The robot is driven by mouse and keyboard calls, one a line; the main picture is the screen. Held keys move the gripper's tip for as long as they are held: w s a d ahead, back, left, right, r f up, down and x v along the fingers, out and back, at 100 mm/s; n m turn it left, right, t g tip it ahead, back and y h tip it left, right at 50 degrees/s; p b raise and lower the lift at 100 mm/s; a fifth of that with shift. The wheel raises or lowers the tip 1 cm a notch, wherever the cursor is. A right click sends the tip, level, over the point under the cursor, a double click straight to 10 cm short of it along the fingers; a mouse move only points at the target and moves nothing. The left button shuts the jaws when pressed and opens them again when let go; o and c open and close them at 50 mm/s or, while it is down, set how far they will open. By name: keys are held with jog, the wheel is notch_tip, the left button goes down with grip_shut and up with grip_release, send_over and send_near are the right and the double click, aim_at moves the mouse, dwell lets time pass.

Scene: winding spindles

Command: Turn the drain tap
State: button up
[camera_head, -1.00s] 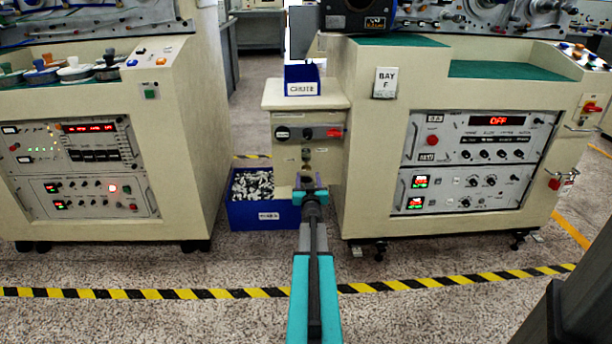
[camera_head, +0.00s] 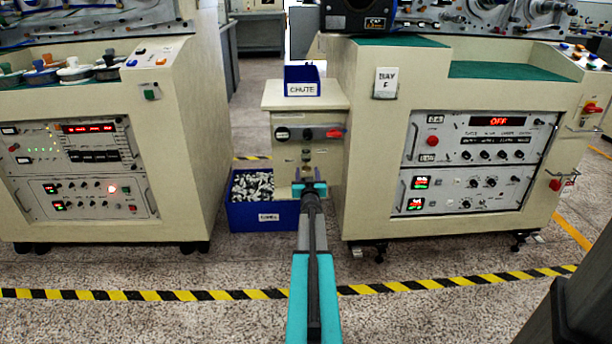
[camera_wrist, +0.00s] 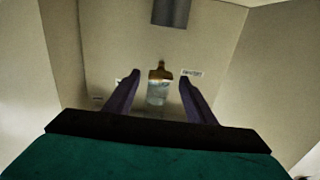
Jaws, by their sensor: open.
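The drain tap (camera_wrist: 160,72) is a small brass piece on the beige cabinet face in the wrist view. A pale, clear-looking part hangs below it. In the head view the tap (camera_head: 306,170) is small and partly hidden just above my gripper (camera_head: 308,181). My gripper also shows in the wrist view (camera_wrist: 159,80), with its two dark purple fingers spread apart. The tap lies between the fingertips in that picture, with gaps on both sides. I cannot tell how far it lies in depth. Nothing is held.
The tap's cabinet (camera_head: 310,104) carries a blue CHUTE bin (camera_head: 301,82) on top and a red switch (camera_head: 335,133) above the tap. A blue crate of white pieces (camera_head: 263,215) stands on the floor at left. Large consoles flank both sides.

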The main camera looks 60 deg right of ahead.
jog(key=c, duration=1)
jog(key=shift+a, duration=0.45)
jog(key=shift+c, duration=0.2)
jog(key=shift+w+d, duration=0.1)
jog(key=shift+d, duration=0.25)
jog(key=shift+d+n+b, duration=0.1)
jog(key=shift+n+b, duration=0.2)
jog(key=n+b, duration=0.3)
jog(key=shift+f+n, duration=0.15)
jog(key=shift+n, duration=0.25)
jog(key=n+b, duration=0.3)
jog(key=shift+n+b, duration=0.35)
jog(key=shift+n, duration=0.05)
jog(key=n+b, duration=0.3)
jog(key=n, duration=0.1)
jog(key=shift+f+b, duration=0.1)
jog(key=shift+b, duration=0.25)
jog(key=n+b, duration=0.2)
jog(key=n, duration=0.3)
jog(key=shift+n+b, duration=0.3)
jog(key=shift+b, duration=0.1)
jog(key=shift+d, duration=0.1)
